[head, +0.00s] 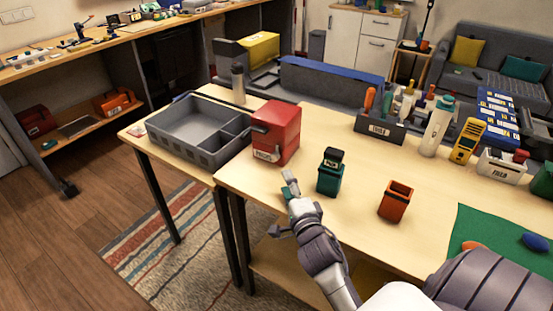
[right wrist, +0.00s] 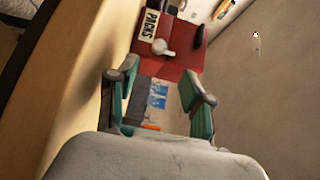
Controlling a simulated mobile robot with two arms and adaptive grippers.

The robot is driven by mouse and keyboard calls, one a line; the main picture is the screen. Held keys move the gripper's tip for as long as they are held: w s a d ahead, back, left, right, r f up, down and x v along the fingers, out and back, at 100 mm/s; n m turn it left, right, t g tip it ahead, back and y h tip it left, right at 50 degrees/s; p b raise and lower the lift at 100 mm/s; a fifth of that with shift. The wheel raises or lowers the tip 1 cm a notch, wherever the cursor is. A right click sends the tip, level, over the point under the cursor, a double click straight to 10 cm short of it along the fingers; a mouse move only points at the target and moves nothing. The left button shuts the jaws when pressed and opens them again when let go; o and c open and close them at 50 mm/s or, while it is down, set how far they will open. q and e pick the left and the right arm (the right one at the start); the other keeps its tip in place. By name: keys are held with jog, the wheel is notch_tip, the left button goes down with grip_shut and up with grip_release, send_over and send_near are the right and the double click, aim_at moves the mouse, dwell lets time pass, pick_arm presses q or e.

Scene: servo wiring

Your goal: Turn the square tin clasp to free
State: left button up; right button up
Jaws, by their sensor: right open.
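The red square tin (head: 276,134) stands upright on the wooden table, with a PACKS label low on its front. It also shows in the right wrist view (right wrist: 177,65), turned on its side. A pale clasp (right wrist: 164,48) with a rounded knob sits on the tin's front, beside the label. My right gripper (head: 290,183) is in front of the tin and below it in the head view, apart from it. Its two green-padded fingers (right wrist: 165,98) are spread with nothing held between them; the clasp lies beyond them. My left gripper is not in view.
A grey divided tray (head: 190,148) stands left of the tin. A green bin (head: 329,180) with a dark block on top and an orange bin (head: 396,202) stand to its right. A tool holder (head: 380,131) and a bottle (head: 436,130) stand behind. Bare table lies between the bins.

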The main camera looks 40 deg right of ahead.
aim_at(276, 159)
jog(key=x, duration=0.4)
jog(key=shift+w+r, duration=0.1)
jog(key=shift+w, duration=0.05)
jog(key=p+x, duration=0.1)
jog(key=x, duration=0.5)
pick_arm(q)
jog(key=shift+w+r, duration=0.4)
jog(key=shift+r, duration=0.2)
pick_arm(e)
grip_shut()
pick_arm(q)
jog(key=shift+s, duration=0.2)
